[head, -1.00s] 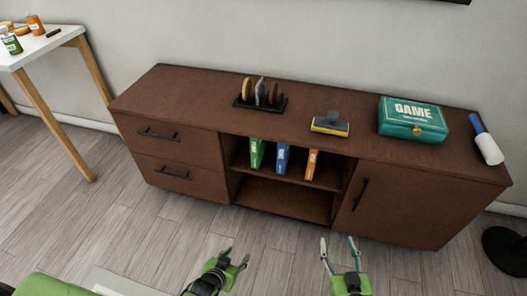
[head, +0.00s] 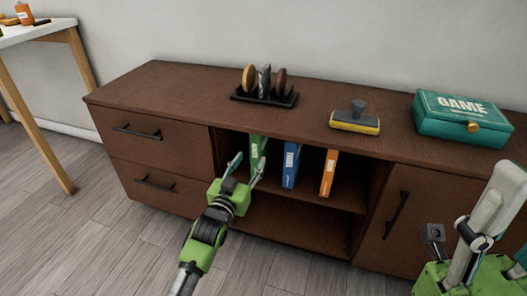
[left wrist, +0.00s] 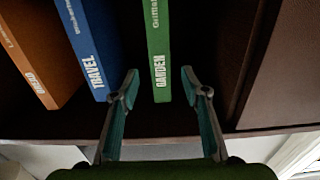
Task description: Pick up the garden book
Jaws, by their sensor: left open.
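The garden book (head: 257,146) is green and stands upright on the upper open shelf of the brown cabinet, leftmost of the books. In the left wrist view its spine (left wrist: 158,50) reads GARDEN. My left gripper (head: 249,163) is open in front of it. In the left wrist view the fingertips (left wrist: 159,76) lie on either side of the lower spine, with a gap on each side.
The blue travel book (head: 291,165) and an orange book (head: 328,173) stand to the right on the same shelf. The side panel (left wrist: 290,70) is close by the green book.

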